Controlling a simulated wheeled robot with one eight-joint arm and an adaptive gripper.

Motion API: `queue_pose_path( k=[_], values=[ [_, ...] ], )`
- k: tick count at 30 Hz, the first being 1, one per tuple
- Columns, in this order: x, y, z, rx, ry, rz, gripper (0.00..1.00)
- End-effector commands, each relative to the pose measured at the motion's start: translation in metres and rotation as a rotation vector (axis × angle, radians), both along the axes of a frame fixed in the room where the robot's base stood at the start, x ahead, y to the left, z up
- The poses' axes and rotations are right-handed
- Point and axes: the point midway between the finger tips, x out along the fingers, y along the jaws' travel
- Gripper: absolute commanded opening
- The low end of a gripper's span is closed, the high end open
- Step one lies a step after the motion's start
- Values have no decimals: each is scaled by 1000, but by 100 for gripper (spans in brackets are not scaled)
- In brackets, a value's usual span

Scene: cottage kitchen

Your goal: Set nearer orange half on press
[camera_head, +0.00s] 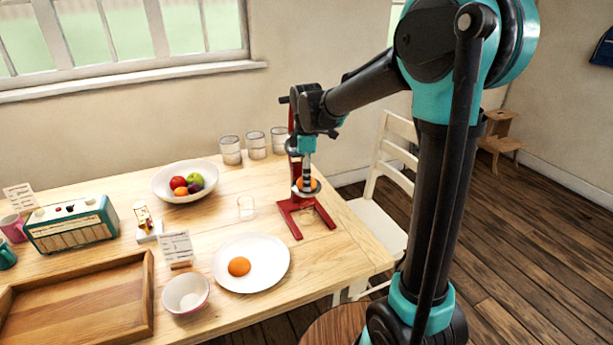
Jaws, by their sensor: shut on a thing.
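One orange half (239,266) lies on the white plate (276,277) at the front of the table. The red press (296,225) stands near the table's right end, with a forked red base and an upright behind my gripper. My gripper (307,177) points down at the press and is shut on another orange half (300,184). This half is at the height of the press's holder, and part of it is hidden by the fingers. I cannot tell whether it touches the press.
A fruit bowl (161,193), a card (177,246), a small bowl (171,306), a wooden tray (148,318) and a radio (72,226) are farther left. A white chair (385,222) is right of the table.

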Motion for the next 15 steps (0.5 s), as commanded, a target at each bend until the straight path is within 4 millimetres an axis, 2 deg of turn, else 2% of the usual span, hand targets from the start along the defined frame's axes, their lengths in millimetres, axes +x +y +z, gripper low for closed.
queue_pose_path(
  k=[8, 9, 10, 15],
  values=[
    [0, 0, -5, 0, 0, 0, 42],
    [0, 0, -5, 0, 0, 0, 57],
    [0, 0, -5, 0, 0, 0, 61],
    [0, 0, -5, 0, 0, 0, 62]
  ],
)
